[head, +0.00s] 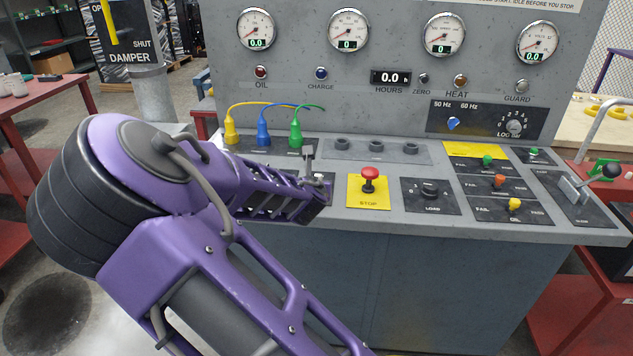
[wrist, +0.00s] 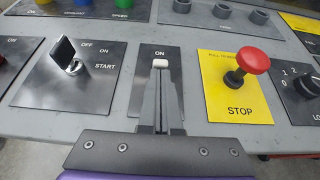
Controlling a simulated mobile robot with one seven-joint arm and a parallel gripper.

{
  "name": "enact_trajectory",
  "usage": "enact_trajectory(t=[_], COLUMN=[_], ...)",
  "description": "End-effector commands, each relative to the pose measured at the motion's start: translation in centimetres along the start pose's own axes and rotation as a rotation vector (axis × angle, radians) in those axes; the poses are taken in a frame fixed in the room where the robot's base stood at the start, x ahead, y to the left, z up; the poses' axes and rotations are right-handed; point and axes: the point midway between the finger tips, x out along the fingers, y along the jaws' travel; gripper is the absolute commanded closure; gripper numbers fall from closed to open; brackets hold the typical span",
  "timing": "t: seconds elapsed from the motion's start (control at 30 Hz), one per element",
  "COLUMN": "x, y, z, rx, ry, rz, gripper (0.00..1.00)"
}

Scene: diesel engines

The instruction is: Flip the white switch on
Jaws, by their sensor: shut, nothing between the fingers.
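The white switch (wrist: 160,64) shows in the wrist view as a small white tip on a dark plate (wrist: 172,60) marked ON at its top. My gripper (wrist: 160,82) is shut and empty, its narrow grey fingers pointing at the switch from the near side. The fingertips are at or just in front of the white tip; I cannot tell whether they touch it. The fingers hide the lower part of the switch and plate. In the head view my gripper (head: 322,190) is over the front of the console, left of the red stop button, and mostly hides the switch.
The red stop button (wrist: 253,61) on its yellow plate (head: 368,198) stands close right of the switch. A key switch (wrist: 66,55) marked OFF, ON, START sticks up close on the left. Yellow, blue and green plugs (head: 295,133) with cables stand behind. The load knob (head: 430,188) is farther right.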

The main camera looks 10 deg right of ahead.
Motion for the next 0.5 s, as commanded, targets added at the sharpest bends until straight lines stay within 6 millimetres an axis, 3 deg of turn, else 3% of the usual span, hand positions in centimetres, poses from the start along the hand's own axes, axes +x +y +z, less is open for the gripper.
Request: enact_trajectory(t=[0.3,0.5], x=[0.1,0.8], y=[-0.1,0.0], z=[1.9,2.3], rx=[0.006,-0.002], ry=[0.144,0.143], rz=[0.000,-0.001], gripper=[1.00,1.00])
